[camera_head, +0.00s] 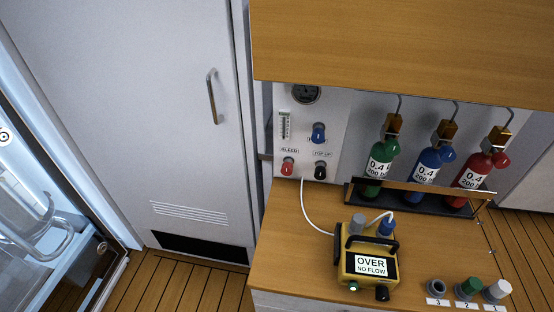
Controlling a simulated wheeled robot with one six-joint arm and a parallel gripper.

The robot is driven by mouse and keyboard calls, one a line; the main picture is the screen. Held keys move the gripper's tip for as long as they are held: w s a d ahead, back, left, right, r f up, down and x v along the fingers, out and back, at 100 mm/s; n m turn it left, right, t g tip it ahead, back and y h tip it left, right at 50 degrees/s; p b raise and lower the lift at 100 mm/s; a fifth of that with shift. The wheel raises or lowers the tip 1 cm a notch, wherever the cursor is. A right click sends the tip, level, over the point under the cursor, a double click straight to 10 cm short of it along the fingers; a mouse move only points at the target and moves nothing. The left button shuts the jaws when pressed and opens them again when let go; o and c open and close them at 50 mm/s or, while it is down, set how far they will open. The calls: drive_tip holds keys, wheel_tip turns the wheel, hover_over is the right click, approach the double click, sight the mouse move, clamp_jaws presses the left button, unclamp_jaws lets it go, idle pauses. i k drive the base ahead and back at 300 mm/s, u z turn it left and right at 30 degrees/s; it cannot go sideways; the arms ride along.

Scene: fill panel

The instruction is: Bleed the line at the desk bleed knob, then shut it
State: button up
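A white wall panel (338,122) stands at the back of the desk. A red knob (288,166) sits on it beneath a label reading BLEED. A black knob (320,170) is to its right under a second small label, and a blue knob (318,132) is above. A yellow portable device (349,276) stands on the desk; its screen (370,266) reads OVER, NO FLOW. It has a green light and a black knob (382,293) at its front. A white hose (308,216) runs from the panel to the device. My gripper is not in view.
Several numbered fittings (468,288) sit at the desk's front right. A wooden overhead cabinet (400,40) overhangs the panel. A tall white door (150,100) is left.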

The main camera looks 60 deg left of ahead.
sight(286, 167)
drive_tip(key=u, duration=2.75)
drive_tip(key=k, duration=1.1)
drive_tip(key=u, duration=1.35)
drive_tip(key=i, duration=1.25)
drive_tip(key=z, duration=1.05)
drive_tip(key=i, duration=0.65)
drive_tip(key=z, duration=1.1)
drive_tip(key=i, duration=0.35)
drive_tip(key=z, duration=0.3)
